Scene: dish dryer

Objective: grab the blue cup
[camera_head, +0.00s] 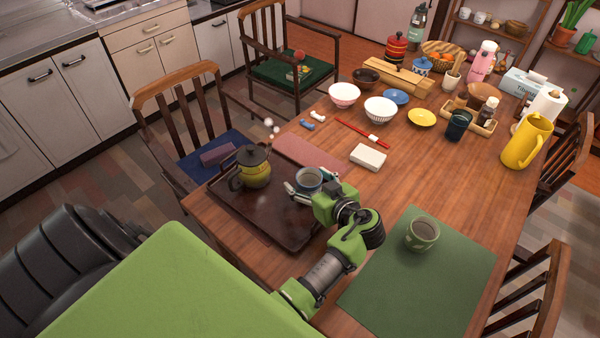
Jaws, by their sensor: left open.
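The blue cup (309,177), a small bluish-grey cup with a pale rim, is upright on the dark brown tray (282,232), near the tray's right end. My left gripper (307,191) is open right at the cup's near side. The other finger is mostly hidden by the green gripper body, so I cannot tell whether either finger touches the cup. My right gripper is not in view.
A yellow and black teapot (255,169) stands on the tray left of the cup. A green cup (422,233) stands on a green mat (399,289) at right. Bowls, a white box (368,157) and a yellow pitcher (528,143) occupy the table farther back.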

